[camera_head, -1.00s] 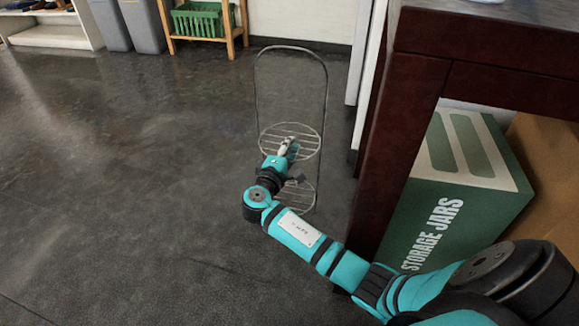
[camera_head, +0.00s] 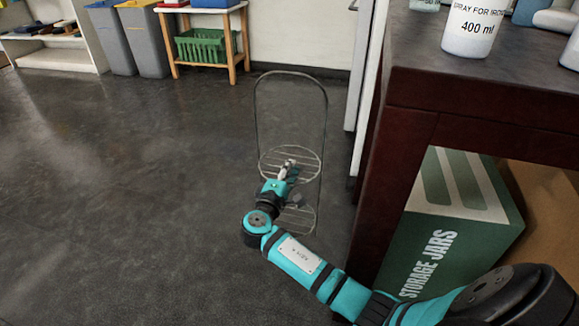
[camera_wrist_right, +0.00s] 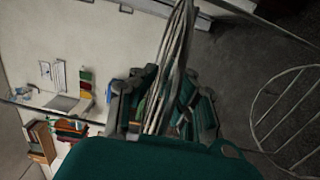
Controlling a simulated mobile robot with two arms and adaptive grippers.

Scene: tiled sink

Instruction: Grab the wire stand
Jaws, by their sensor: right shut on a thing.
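The wire stand (camera_head: 310,166) is a tall thin metal frame with a hoop top and two round wire shelves. It is upright in the middle of the head view; I cannot tell whether its base touches the floor. My right gripper (camera_head: 289,168) is at its upper shelf, shut on the stand's wires and covering part of that shelf. In the right wrist view, a bundle of wires (camera_wrist_right: 173,65) of the stand runs between the fingers of my right gripper (camera_wrist_right: 163,108). A round wire shelf shows at the right there. My left gripper is not in view.
A dark wooden counter (camera_head: 405,160) stands close on the right, with a green storage jars box (camera_head: 440,230) under it. A small shelf with a green basket (camera_head: 203,46) and bins (camera_head: 143,40) line the back wall. The floor at left is clear.

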